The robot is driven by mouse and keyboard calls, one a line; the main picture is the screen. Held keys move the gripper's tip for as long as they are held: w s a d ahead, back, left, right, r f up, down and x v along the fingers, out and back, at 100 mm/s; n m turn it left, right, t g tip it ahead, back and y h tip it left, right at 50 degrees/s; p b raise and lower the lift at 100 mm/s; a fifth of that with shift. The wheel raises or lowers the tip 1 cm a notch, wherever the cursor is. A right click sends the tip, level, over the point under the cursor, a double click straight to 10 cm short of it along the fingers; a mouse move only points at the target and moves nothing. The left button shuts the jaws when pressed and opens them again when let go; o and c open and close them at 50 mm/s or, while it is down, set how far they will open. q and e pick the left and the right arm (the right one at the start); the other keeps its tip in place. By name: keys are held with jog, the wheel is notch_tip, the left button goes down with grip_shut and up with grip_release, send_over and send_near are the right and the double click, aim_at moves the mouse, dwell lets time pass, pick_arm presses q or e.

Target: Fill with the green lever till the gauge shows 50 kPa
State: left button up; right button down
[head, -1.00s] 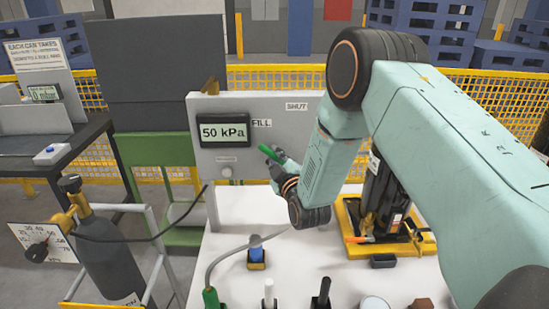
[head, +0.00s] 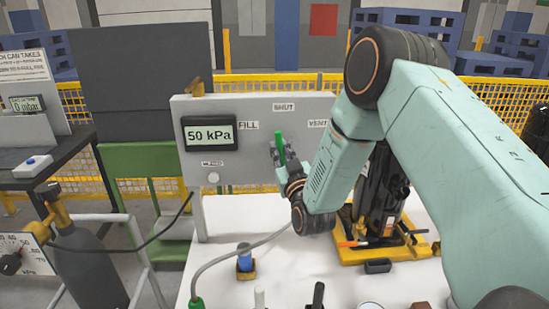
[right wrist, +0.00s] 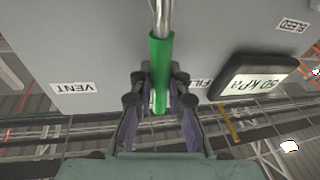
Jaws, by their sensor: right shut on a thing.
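The green lever (head: 279,144) on the grey panel (head: 257,170) stands nearly upright, its handle just below the SHUT label (head: 284,107). The FILL label (head: 248,125) is to its left and the VENT label (head: 318,124) to its right. The gauge (head: 209,134) reads 50 kPa; it also shows in the right wrist view (right wrist: 258,78). My right gripper (head: 283,165) is at the lever. In the right wrist view its fingers (right wrist: 160,92) are shut on the green handle (right wrist: 160,62). My left gripper is not in view.
A black device on a yellow base (head: 365,252) stands on the white table (head: 218,222) behind my right arm. A blue-topped item (head: 245,262) and a grey hose lie in front of the panel. A dark gas cylinder (head: 88,270) stands at left.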

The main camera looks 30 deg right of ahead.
jog(key=shift+s+d+f+m+h+b, duration=0.15)
jog(key=shift+d+m+h+b, duration=0.1)
jog(key=shift+m, duration=0.25)
jog(key=shift+s+d+r+m+h+b, duration=0.1)
jog(key=shift+d+m+h+b, duration=0.1)
jog(key=shift+m, duration=0.3)
jog(key=c, duration=1.3)
grip_release()
jog(key=shift+w, duration=0.1)
jog(key=v, duration=1.2)
jog(key=shift+f, duration=0.1)
